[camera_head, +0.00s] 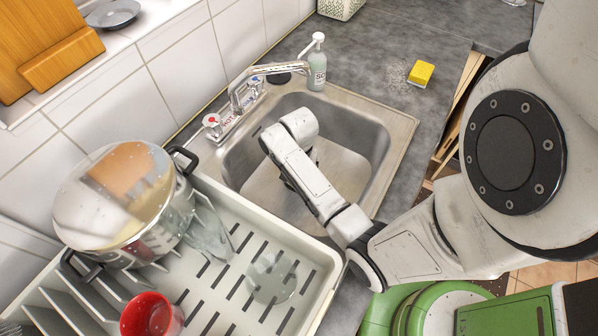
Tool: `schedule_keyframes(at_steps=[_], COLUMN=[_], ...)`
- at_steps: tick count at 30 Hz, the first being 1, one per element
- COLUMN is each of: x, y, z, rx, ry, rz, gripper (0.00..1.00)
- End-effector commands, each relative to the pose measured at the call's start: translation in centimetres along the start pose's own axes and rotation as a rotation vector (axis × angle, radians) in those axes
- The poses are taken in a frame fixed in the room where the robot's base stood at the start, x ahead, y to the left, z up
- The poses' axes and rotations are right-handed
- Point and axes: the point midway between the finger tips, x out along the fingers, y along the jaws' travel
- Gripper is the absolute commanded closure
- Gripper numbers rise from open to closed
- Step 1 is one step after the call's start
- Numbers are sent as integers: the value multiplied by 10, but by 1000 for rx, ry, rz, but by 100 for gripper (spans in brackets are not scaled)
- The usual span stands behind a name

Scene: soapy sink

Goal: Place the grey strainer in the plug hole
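The steel sink basin (350,166) is in the middle of the view, with my arm reaching across it from the lower right. My arm's wrist bends down into the basin. My gripper is almost wholly hidden under the wrist; only small dark parts show beside the arm. I cannot see its fingers or whether it holds anything. I cannot make out the grey strainer or the plug hole; my arm covers part of the basin floor.
The tap (250,88) overhangs the basin's back edge. A soap bottle (317,72) stands behind the basin, and a yellow sponge (421,72) lies on the grey worktop (385,45). A drying rack (215,300) at front left holds a steel pot (125,200) and red cup (151,316).

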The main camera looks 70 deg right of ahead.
Motion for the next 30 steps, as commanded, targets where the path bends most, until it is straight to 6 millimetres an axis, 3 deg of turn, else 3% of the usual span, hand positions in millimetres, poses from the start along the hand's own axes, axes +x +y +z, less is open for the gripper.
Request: schedule_keyframes(at_steps=[18, 19, 24, 30], x=[16, 16, 18, 3], y=[1, 1, 1, 2], z=[1, 2, 3, 2], rx=[-1, -1, 0, 4], ry=[-5, -6, -9, -9], rz=[-1, -1, -2, -2], gripper=[48, 16, 0, 0])
